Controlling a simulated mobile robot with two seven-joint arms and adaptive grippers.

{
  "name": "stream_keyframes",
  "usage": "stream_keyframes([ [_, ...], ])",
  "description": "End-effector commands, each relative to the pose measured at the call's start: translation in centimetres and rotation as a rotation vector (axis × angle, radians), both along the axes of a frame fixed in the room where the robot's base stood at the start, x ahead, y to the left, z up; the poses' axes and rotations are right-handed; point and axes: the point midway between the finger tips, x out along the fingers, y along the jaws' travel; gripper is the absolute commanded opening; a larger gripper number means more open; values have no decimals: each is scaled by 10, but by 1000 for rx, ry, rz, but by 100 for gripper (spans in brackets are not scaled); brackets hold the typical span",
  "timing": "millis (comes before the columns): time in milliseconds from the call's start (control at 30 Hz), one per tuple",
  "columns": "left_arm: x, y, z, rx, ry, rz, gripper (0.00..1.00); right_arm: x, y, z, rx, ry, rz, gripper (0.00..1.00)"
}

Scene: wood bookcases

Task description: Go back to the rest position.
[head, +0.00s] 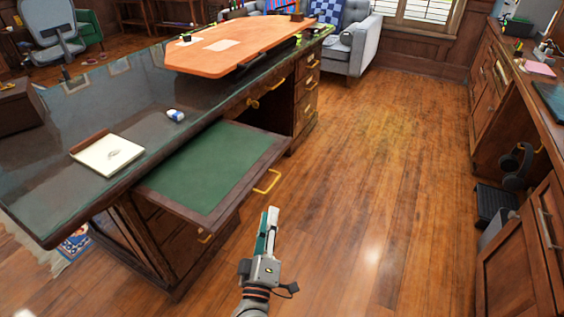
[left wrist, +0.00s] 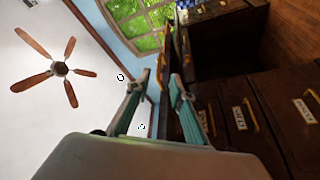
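My left gripper (head: 268,215) is above the wood floor, at the lower middle of the head view. It is to the right of and apart from the desk's pulled-out green board. In the left wrist view my left gripper (left wrist: 160,88) has its two fingers spread, with nothing between them, so it is open and empty. That view is rolled onto its side. My right gripper is in neither view.
The dark desk (head: 75,118) fills the left, its green pull-out board (head: 200,168) jutting out with a brass handle (head: 267,182). A wooden counter (head: 520,262) lines the right. Headphones (head: 515,165) hang there. The floor (head: 370,170) between is clear back to the grey sofa (head: 360,45).

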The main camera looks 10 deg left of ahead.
Motion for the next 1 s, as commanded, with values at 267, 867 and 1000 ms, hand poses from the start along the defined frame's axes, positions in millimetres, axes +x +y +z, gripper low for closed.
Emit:
stream_keyframes([
  [267,-19,1,13,116,16,-44,23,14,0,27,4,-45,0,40],
  [867,-253,80,-42,1142,502,-402,23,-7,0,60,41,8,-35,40],
  [1000,-282,99,-51,1239,571,-438,23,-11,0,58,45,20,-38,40],
])
